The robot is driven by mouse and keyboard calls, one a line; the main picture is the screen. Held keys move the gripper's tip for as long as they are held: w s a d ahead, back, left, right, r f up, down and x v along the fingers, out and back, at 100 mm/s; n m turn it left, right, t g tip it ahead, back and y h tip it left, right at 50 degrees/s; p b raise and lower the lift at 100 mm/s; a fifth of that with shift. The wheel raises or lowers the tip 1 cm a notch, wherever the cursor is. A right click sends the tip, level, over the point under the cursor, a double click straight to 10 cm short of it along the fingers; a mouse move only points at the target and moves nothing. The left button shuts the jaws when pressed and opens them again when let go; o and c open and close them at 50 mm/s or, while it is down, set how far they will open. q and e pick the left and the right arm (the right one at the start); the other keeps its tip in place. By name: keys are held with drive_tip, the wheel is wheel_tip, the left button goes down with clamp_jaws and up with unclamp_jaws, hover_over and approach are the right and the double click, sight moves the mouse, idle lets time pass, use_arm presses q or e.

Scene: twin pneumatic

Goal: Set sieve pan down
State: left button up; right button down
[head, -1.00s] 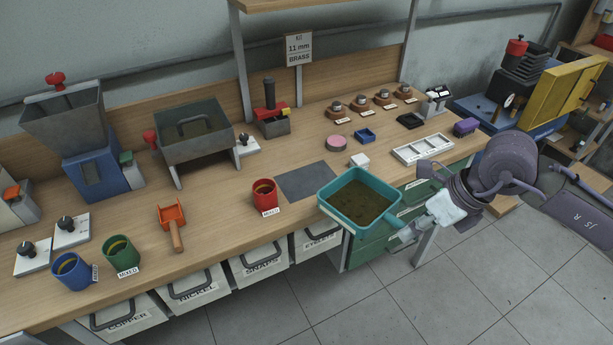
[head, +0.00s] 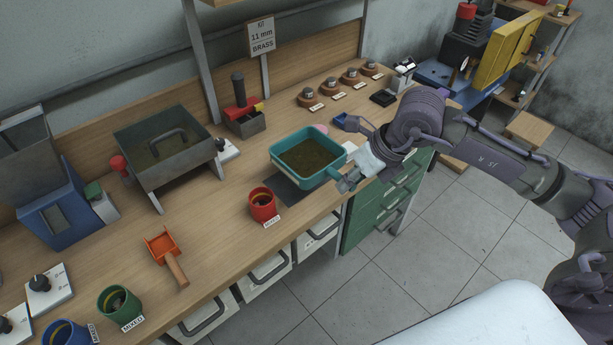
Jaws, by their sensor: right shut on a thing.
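The sieve pan is a teal square pan (head: 287,161) with a brownish-green layer inside. My right gripper (head: 347,182) is shut on its handle at the pan's lower right corner. The pan looks about level, over a dark grey mat (head: 291,194) on the bench. The pan hides much of the mat; whether it touches the mat or hovers just above I cannot tell. My left gripper is not in view.
A red cup (head: 262,206) stands on the bench just left of the mat. Behind the pan are a pink disc (head: 321,129) and a small blue tray (head: 347,122). The wooden bench (head: 215,226) is clear between the red cup and the orange scoop (head: 164,246).

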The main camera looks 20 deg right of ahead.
sight(322, 173)
drive_tip(key=w+f, duration=0.1)
drive_tip(key=w, duration=0.1)
drive_tip(key=w+a+f+p, duration=0.1)
drive_tip(key=w+f, duration=0.1)
drive_tip(key=w, duration=0.1)
drive_tip(key=w+a+f+p, duration=0.1)
drive_tip(key=w, duration=0.1)
drive_tip(key=shift+w+a+f, duration=0.15)
drive_tip(key=shift+w+f, duration=0.2)
drive_tip(key=shift+w, duration=0.05)
drive_tip(key=shift+w+f, duration=0.2)
drive_tip(key=shift+f, duration=0.4)
wheel_tip(322, 173, down, 2)
drive_tip(key=shift+s+f+p, duration=0.1)
drive_tip(key=shift+f+p, duration=0.1)
drive_tip(key=shift+p, duration=0.45)
drive_tip(key=shift+f, duration=0.4)
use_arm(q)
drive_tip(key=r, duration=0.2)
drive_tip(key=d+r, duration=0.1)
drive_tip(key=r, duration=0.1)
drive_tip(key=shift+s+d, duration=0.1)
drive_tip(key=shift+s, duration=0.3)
use_arm(e)
drive_tip(key=c, duration=1.1)
unclamp_jaws()
